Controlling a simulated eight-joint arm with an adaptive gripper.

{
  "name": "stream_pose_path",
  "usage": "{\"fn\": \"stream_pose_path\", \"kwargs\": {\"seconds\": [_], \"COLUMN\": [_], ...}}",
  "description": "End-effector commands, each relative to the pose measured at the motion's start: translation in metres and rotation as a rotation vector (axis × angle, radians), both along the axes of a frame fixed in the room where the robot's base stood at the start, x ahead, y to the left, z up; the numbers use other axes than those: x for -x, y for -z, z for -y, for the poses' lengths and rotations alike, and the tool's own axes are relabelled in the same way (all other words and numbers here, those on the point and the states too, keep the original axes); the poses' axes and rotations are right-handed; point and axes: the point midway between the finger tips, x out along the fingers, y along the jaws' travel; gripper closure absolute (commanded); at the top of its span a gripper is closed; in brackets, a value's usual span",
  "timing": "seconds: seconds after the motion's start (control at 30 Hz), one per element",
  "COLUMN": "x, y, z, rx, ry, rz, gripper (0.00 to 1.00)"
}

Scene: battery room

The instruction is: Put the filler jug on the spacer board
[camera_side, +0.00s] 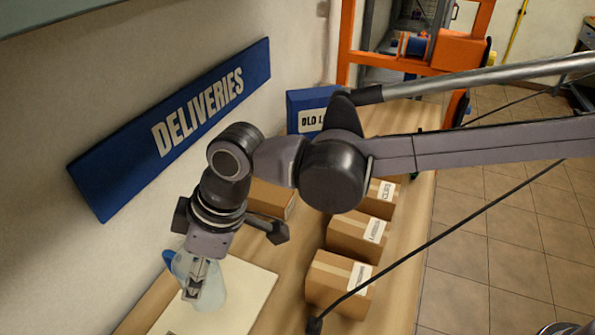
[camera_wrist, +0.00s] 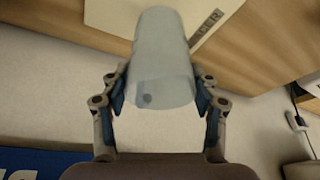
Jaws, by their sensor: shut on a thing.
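The filler jug is a pale blue, translucent vessel (camera_side: 211,285) with a darker blue part (camera_side: 168,259) at its left side. My gripper (camera_side: 193,291) is shut on it in the side view and hides part of its front. In the wrist view my gripper (camera_wrist: 162,97) has one finger on each side of the jug (camera_wrist: 162,50). The spacer board is a flat cream panel (camera_side: 250,290) on the bench, and the jug overlaps its left part in the side view. The board also shows behind the jug in the wrist view (camera_wrist: 112,14). I cannot tell whether the jug touches it.
Several taped cardboard boxes (camera_side: 338,282) stand in a row right of the board on the wooden bench (camera_side: 402,270). Another box (camera_side: 270,197) sits behind the board. A blue DELIVERIES sign (camera_side: 185,120) is on the wall at left. A blue lettered box or sign (camera_side: 308,108) stands farther back.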

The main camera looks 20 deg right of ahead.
Motion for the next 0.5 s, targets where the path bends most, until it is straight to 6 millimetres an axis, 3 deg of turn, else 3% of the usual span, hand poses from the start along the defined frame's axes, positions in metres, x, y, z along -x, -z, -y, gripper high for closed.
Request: {"fn": "stream_pose_path", "kwargs": {"seconds": [0.2,0.5], "x": [0.0,0.0], "y": [0.029,0.035], "z": [0.0,0.001], "rx": [0.0,0.0], "ry": [0.0,0.0], "rz": [0.0,0.0], "gripper": [0.71,0.71]}}
